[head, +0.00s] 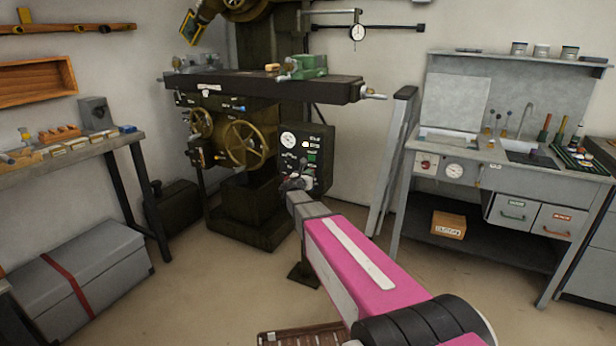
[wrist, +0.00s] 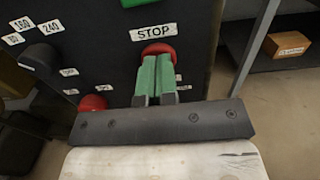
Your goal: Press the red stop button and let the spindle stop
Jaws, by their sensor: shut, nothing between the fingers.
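The red stop button (wrist: 158,47) is on the dark control panel (wrist: 100,50), just under a white STOP label (wrist: 153,32). My gripper (wrist: 157,60) is shut and empty. Its green fingertips overlap the lower part of the red button in the wrist view; I cannot tell whether they touch or press it. In the head view my gripper (head: 296,183) is at the lower part of the control panel (head: 318,166) on the milling machine, and the stop button cannot be made out there. Whether the spindle is turning cannot be told.
Another red knob (wrist: 92,103) is lower left on the panel, and a black knob (wrist: 40,58) is at left. A green button (wrist: 138,3) is above the label. Handwheels (head: 246,143) stand left of the panel. A grey workbench (head: 480,165) is at right.

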